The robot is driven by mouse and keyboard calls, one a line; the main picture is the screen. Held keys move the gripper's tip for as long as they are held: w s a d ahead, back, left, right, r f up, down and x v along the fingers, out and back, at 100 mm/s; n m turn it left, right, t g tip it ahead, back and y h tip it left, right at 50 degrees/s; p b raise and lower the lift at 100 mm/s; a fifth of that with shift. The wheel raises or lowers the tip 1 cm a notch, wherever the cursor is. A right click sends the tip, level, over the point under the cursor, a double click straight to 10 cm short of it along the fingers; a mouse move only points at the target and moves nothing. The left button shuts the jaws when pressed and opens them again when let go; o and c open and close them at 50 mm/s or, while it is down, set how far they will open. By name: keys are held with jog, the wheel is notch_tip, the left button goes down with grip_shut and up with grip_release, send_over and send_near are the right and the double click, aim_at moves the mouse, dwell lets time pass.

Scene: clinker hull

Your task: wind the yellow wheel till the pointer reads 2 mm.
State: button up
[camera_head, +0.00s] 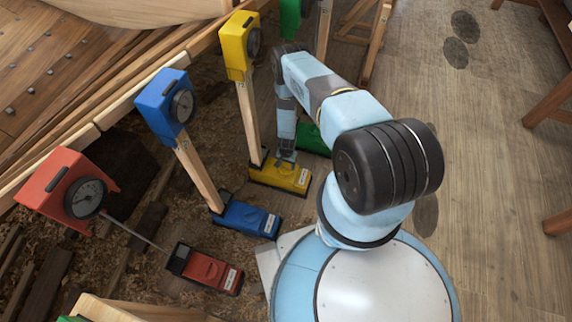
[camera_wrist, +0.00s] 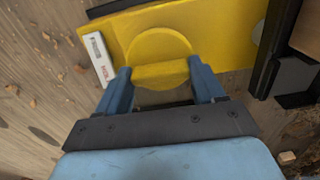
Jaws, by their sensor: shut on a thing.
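The yellow jack base (camera_head: 283,176) stands on the floor at the foot of a wooden post, with a yellow gauge box (camera_head: 239,43) on top. The gauge's dial (camera_head: 254,43) is seen edge-on, so its pointer cannot be read. In the wrist view the yellow wheel (camera_wrist: 160,57) is a round disc with a raised bar (camera_wrist: 160,74) across it. My gripper (camera_wrist: 161,80) is shut on that bar, one blue finger on each side. In the head view my gripper (camera_head: 287,154) reaches down onto the yellow base, and the wheel is hidden there.
A blue gauge (camera_head: 165,104) with its blue base (camera_head: 246,218) and a red gauge (camera_head: 68,188) with its red base (camera_head: 206,269) stand nearer. A green base (camera_head: 314,138) is just beyond. The wooden hull is left; open floor (camera_head: 475,180) lies right.

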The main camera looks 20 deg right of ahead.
jog(key=n, duration=0.4)
jog(key=shift+w, duration=0.2)
jog(key=o, duration=1)
jog(key=shift+s, duration=0.1)
jog(key=shift+o, duration=0.2)
jog(key=shift+r, duration=0.15)
notch_tip(320, 180, up, 14)
jog(key=shift+f, duration=0.25)
